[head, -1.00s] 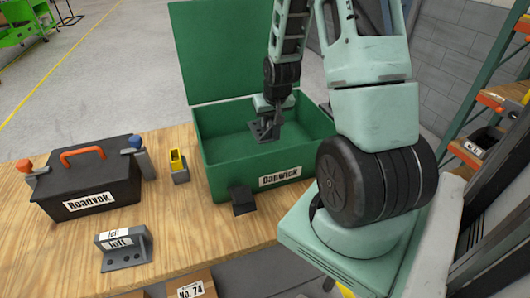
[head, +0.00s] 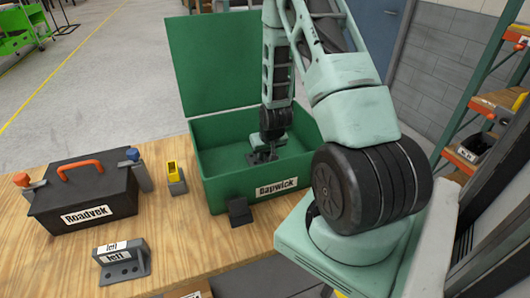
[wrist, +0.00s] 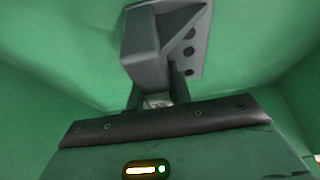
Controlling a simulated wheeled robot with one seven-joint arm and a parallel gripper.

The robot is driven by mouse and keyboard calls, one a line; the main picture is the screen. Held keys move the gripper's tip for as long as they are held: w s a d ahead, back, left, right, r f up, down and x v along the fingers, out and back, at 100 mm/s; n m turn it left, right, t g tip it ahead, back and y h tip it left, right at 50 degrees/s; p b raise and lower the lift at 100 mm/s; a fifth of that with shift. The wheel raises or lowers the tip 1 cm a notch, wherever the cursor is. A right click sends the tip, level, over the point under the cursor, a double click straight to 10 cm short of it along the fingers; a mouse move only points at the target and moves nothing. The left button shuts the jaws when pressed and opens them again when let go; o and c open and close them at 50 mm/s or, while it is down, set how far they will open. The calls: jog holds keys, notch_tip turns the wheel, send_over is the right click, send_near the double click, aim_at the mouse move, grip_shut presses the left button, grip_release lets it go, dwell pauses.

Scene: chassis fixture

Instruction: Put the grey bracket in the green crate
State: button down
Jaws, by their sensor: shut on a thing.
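The green crate (head: 235,185), labelled "Dapwick", stands on the wooden table with its lid raised at the back. My gripper (head: 264,147) is lowered inside the crate. It is shut on the grey bracket (head: 262,158), which is small and partly hidden by the gripper in the head view. In the wrist view the bracket (wrist: 190,45) shows its plate with several dark holes, between the fingers (wrist: 158,98) and against the green interior. I cannot tell whether it touches the crate floor.
A second grey bracket-like part (head: 122,266) with a "left" label lies at the table front. A yellow-topped block (head: 176,178) and a small black block (head: 239,212) stand near the crate.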

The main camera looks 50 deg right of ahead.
jog(key=shift+f, duration=0.15)
jog(key=c, duration=1.3)
grip_release()
jog(key=shift+o, duration=0.2)
